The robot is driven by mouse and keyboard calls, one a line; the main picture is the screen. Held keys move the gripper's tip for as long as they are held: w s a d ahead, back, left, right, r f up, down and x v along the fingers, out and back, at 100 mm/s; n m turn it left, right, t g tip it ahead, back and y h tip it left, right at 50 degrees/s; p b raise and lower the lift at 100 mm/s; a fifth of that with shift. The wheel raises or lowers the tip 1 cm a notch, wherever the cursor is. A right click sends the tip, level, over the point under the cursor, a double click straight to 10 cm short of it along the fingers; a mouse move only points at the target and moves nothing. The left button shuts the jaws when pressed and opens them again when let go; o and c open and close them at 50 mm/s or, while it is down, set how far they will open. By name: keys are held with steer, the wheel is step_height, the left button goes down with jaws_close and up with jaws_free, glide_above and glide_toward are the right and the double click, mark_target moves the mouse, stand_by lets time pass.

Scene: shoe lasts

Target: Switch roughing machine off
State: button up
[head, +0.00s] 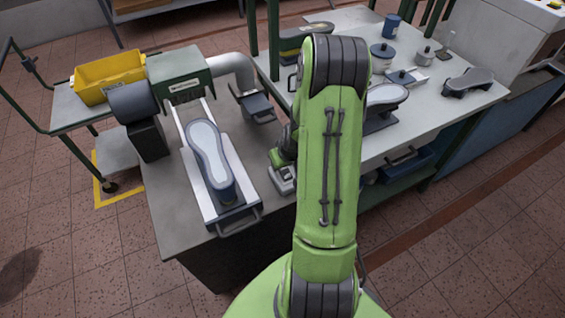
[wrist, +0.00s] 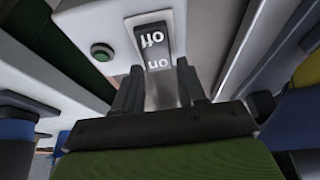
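The roughing machine (head: 180,72) has a green housing and stands on the grey bench at the left, with a dark motor beside it. A pale switch box (head: 283,182) sits at the bench's right edge. In the wrist view, its dark rocker switch (wrist: 152,42) reads "off" above and "on" below, both upside down. I cannot tell which side is pressed. My arm partly hides the gripper in the head view.
A shoe last (head: 209,150) lies on a white slide in front of the machine. A yellow bin (head: 108,76) is on a trolley at the left. The right-hand table (head: 440,98) holds pots, a can and more lasts.

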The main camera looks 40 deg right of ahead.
steer(key=shift+o, duration=1.3)
steer(key=p+v, duration=0.2)
steer(key=v, duration=1.3)
steer(key=shift+r+p, duration=0.35)
steer(key=shift+s+a, duration=0.1)
